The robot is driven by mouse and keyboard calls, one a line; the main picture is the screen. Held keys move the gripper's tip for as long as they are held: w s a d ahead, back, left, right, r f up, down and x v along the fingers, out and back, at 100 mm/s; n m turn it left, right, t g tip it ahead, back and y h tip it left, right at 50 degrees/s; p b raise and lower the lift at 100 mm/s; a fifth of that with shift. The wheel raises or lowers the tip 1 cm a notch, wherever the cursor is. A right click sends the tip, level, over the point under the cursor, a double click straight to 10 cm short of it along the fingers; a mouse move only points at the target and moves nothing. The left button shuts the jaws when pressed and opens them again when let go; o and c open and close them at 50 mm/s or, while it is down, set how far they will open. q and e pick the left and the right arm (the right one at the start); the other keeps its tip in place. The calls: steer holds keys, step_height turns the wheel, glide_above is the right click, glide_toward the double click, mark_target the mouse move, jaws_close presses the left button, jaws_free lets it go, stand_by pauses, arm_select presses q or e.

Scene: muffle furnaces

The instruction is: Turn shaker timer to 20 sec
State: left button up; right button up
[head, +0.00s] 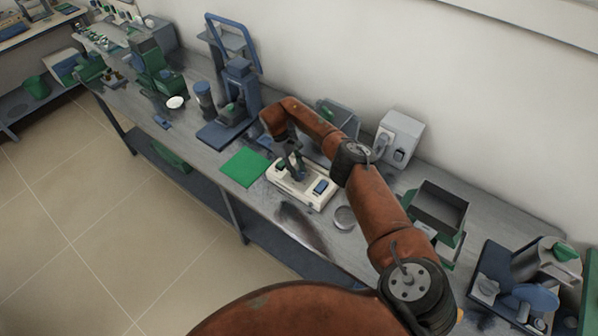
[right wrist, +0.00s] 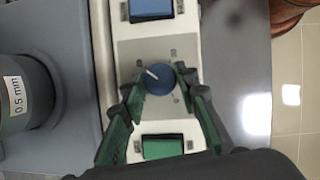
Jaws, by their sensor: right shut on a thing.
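The shaker's control box (head: 318,199) is a white unit near the front edge of the bench. In the right wrist view its panel (right wrist: 128,52) carries a round blue timer knob (right wrist: 160,80) with a white pointer line tilted toward the upper left. Small marks surround the knob but are too blurred to read. A blue rocker switch (right wrist: 152,8) and a green rocker switch (right wrist: 162,147) sit on either side of the knob. My right gripper (head: 294,172) points down at the panel, its green-padded fingers (right wrist: 159,84) shut on the knob. My left gripper is out of view.
A green mat (head: 245,167) lies left of the control box. A round grey dish (head: 344,218) and a dark open box (head: 438,207) stand to its right. A sieve cylinder labelled 0.5 mm (right wrist: 22,92) is close beside the panel.

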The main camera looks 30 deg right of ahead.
steer(key=shift+w+a, duration=0.1)
stand_by(0.3)
steer(key=o, duration=1.1)
steer(key=shift+o, duration=0.2)
steer(key=v, duration=1.2)
